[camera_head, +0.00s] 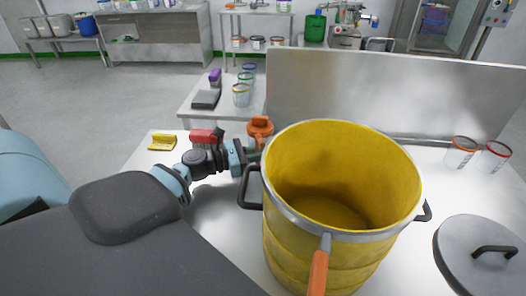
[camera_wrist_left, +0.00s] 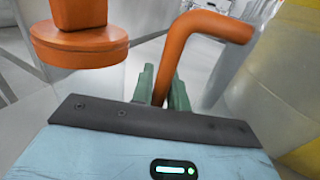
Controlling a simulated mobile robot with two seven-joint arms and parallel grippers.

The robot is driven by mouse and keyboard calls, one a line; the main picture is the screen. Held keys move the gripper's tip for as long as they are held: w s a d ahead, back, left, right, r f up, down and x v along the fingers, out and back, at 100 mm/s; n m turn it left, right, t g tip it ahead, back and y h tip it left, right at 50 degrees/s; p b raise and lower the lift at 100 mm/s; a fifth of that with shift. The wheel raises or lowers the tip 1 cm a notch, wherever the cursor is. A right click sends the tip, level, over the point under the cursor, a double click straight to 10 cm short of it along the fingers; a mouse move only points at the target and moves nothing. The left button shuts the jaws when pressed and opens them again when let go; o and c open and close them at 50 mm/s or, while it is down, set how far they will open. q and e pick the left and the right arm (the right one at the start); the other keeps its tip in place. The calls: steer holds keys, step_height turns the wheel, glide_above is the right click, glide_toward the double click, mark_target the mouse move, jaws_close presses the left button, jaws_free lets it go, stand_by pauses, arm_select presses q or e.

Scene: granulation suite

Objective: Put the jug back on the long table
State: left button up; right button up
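An orange piece with a round disc and an upright part (camera_head: 260,127) shows behind the yellow pot's left side. It is large at upper left in the left wrist view (camera_wrist_left: 78,35). Beside it in that view is a bent orange handle (camera_wrist_left: 205,25). I take these for parts of the jug; its body is not clearly seen. My left gripper (camera_head: 254,154) is beside the pot's left handle. Its green fingers (camera_wrist_left: 162,90) sit either side of the orange handle and appear shut on it. My right gripper is not in view.
The large yellow pot (camera_head: 340,170) fills the white table's middle. A grey lid (camera_head: 484,258) and two clear beakers (camera_head: 476,154) stand right. A red item (camera_head: 207,136) and a yellow item (camera_head: 162,142) lie left. A steel panel (camera_head: 390,95) rises behind. A side table (camera_head: 200,118) adjoins.

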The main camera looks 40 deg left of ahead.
arm_select(q)
steer(key=o, duration=0.3)
steer(key=shift+r, duration=0.1)
steer(key=shift+r, duration=0.2)
steer(key=v, duration=1.2)
steer(key=shift+f+b, duration=0.1)
steer(key=shift+b, duration=0.3)
